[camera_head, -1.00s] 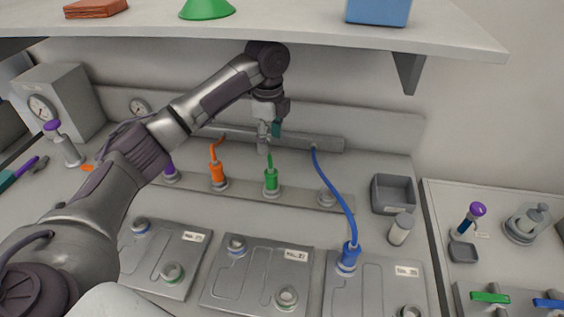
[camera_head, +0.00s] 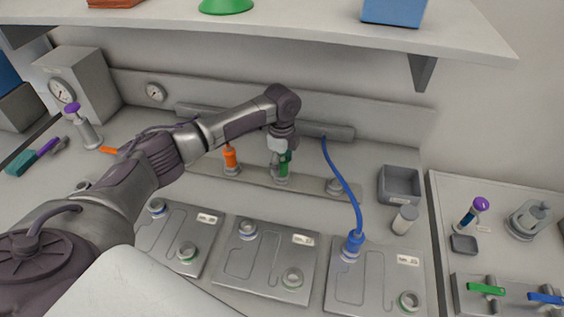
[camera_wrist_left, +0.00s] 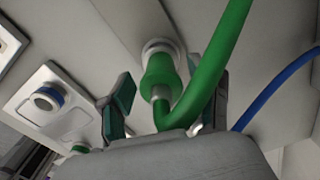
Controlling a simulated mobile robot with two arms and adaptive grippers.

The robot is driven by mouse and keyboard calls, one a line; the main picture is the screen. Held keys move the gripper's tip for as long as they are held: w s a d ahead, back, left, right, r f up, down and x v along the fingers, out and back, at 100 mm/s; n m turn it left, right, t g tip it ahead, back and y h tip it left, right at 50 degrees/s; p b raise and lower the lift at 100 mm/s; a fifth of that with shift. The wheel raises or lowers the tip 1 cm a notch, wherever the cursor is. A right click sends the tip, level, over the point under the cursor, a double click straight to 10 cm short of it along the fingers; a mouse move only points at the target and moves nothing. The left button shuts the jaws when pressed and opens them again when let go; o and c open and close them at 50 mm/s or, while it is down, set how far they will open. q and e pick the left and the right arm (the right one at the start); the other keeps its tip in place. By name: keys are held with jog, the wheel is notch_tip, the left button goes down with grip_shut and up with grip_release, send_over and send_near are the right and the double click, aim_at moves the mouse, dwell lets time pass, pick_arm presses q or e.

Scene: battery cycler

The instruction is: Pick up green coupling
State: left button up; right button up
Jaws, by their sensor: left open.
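The green coupling (camera_head: 283,165) stands in its socket on the grey strip at the back of the bench. In the left wrist view the green coupling (camera_wrist_left: 159,74) sits against a white ring, with a green hose looping from it. My left gripper (camera_head: 280,164) has come down over it from above. In the wrist view the two teal-tipped fingers of my left gripper (camera_wrist_left: 165,98) are apart, one on either side of the coupling, with a gap showing on the left. My right gripper is not in view.
An orange coupling (camera_head: 231,158) stands left on the same strip. A blue hose (camera_head: 343,180) runs to a blue coupling (camera_head: 353,243) on the right battery plate. A shelf (camera_head: 300,32) overhangs the bench. A grey bin (camera_head: 399,186) and a small jar (camera_head: 404,219) stand at right.

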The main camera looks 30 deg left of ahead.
pick_arm(q)
jog(key=shift+f, duration=0.45)
grip_shut()
jog(key=shift+r, duration=0.15)
jog(key=shift+w+r+b, duration=0.15)
jog(key=shift+r+b, duration=0.2)
jog(key=shift+r, duration=0.2)
jog(key=r, duration=0.1)
jog(key=r+b, duration=0.1)
jog(key=r, duration=0.1)
jog(key=shift+d, duration=0.25)
jog(key=d+r+b, duration=0.3)
jog(key=d+r, duration=0.3)
jog(key=d, duration=0.5)
jog(key=shift+w+r, duration=0.15)
jog(key=shift+r, duration=0.25)
jog(key=shift+d, duration=0.1)
